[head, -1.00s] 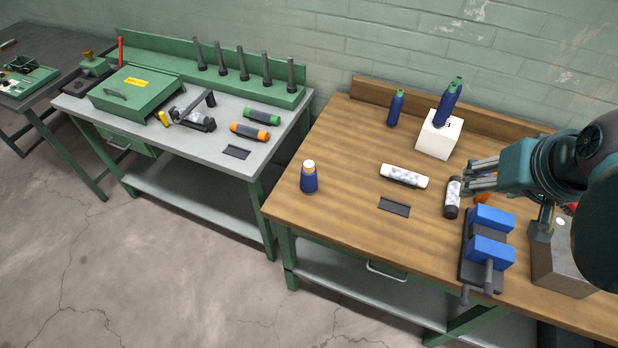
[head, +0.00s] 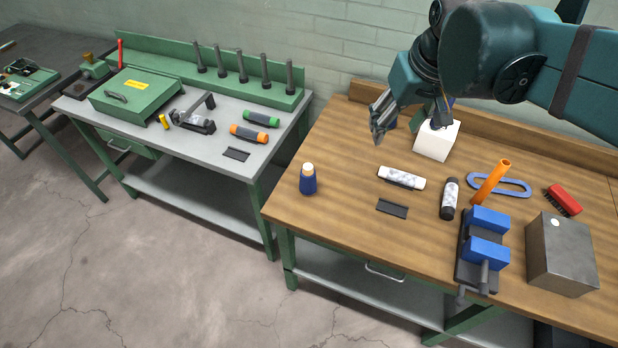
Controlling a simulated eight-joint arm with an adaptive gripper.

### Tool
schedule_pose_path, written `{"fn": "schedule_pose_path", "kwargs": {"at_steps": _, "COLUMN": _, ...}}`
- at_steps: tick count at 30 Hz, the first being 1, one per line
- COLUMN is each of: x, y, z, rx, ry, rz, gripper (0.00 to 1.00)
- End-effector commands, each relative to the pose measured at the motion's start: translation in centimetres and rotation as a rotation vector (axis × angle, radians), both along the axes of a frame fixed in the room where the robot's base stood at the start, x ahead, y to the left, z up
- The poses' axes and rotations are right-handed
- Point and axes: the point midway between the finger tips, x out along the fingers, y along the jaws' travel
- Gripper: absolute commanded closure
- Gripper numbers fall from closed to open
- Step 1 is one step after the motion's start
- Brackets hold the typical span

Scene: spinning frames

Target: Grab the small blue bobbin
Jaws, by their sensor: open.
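A short, squat blue bobbin (head: 308,182) with a cream top stands upright at the left end of the wooden bench (head: 330,215). My gripper (head: 378,130) is open and empty, pointing down above the back of the bench. It is to the right of and behind the short bobbin, well apart from it. Taller, slimmer blue bobbins with green tops stand at the back, by and on a white block (head: 437,141). My gripper and arm now mostly hide them.
A white cylinder (head: 401,178), a dark-ended cylinder (head: 450,199) and a dark flat plate (head: 392,209) lie mid-bench. A blue vise (head: 486,250), metal box (head: 562,255), orange tube (head: 491,182) and red brush (head: 564,200) are at right. Bare wood surrounds the short bobbin.

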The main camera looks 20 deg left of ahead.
Motion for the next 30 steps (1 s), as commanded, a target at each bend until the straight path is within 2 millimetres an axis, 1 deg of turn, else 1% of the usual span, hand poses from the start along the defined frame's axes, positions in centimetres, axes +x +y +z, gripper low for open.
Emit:
{"fn": "schedule_pose_path", "kwargs": {"at_steps": 1, "x": 0.3, "y": 1.5, "z": 0.0, "rx": -0.005, "ry": 0.009, "rz": 0.025, "gripper": 0.5}}
{"fn": "schedule_pose_path", "kwargs": {"at_steps": 10, "x": 1.2, "y": 9.3, "z": -1.1, "rx": -0.042, "ry": 0.064, "rz": 0.16, "gripper": 0.5}}
{"fn": "schedule_pose_path", "kwargs": {"at_steps": 15, "x": 1.2, "y": 13.8, "z": -2.1, "rx": -0.063, "ry": 0.094, "rz": 0.233, "gripper": 0.5}}
{"fn": "schedule_pose_path", "kwargs": {"at_steps": 18, "x": 1.0, "y": 16.0, "z": -2.6, "rx": -0.073, "ry": 0.108, "rz": 0.27, "gripper": 0.5}}
{"fn": "schedule_pose_path", "kwargs": {"at_steps": 27, "x": 0.4, "y": 20.8, "z": -4.0, "rx": -0.098, "ry": 0.138, "rz": 0.349, "gripper": 0.5}}
{"fn": "schedule_pose_path", "kwargs": {"at_steps": 29, "x": 0.3, "y": 21.7, "z": -4.3, "rx": -0.103, "ry": 0.144, "rz": 0.363, "gripper": 0.5}}
{"fn": "schedule_pose_path", "kwargs": {"at_steps": 30, "x": 0.3, "y": 21.5, "z": -5.1, "rx": -0.103, "ry": 0.144, "rz": 0.362, "gripper": 0.5}}
